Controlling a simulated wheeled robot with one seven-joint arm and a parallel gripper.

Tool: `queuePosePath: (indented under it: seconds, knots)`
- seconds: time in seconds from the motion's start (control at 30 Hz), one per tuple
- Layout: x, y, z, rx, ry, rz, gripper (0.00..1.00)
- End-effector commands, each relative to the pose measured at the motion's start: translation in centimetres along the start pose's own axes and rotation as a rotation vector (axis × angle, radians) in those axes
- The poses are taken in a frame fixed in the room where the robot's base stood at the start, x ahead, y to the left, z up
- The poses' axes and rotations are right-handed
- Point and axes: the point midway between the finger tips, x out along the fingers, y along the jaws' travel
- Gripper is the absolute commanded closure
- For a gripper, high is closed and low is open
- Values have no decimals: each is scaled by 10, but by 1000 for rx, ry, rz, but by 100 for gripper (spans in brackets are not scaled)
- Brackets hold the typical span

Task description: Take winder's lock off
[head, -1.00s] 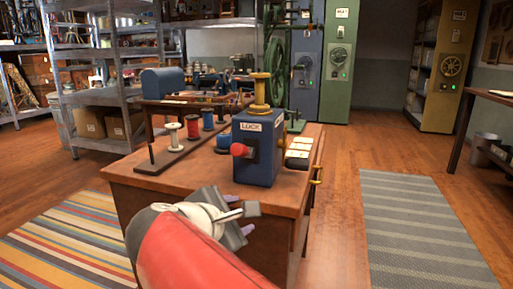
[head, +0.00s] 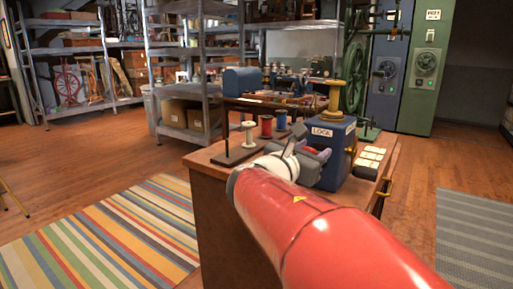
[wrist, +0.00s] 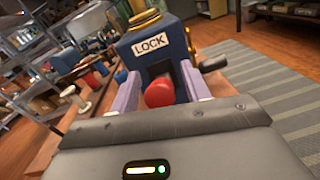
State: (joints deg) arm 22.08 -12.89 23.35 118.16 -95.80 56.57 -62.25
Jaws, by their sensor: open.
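The winder is a dark blue box (head: 336,173) with a yellow spool on top, standing on the wooden desk. Its white LOCK label (head: 322,132) faces me and also shows in the wrist view (wrist: 150,43). Below the label, the red lock knob (wrist: 159,93) sticks out toward me. My gripper (head: 316,153) is at the winder's front. In the wrist view its two purple fingers (wrist: 158,88) are open, one on each side of the red knob. Whether they touch it I cannot tell. In the head view, my gripper mostly hides the knob.
Metal shelves (head: 187,75) stand behind. The striped rug (head: 105,235) is clear.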

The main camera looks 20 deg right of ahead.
Motion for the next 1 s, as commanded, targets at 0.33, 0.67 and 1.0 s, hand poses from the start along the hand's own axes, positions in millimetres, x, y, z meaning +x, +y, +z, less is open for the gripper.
queuePosePath:
  seconds: [0.33, 0.67, 1.0]
  knots:
    - [3, 0, 0, 1, 0, 0, 60]
    - [2, 0, 0, 1, 1, 0, 100]
    - [2, 0, -4, 3, -14, 3, 100]
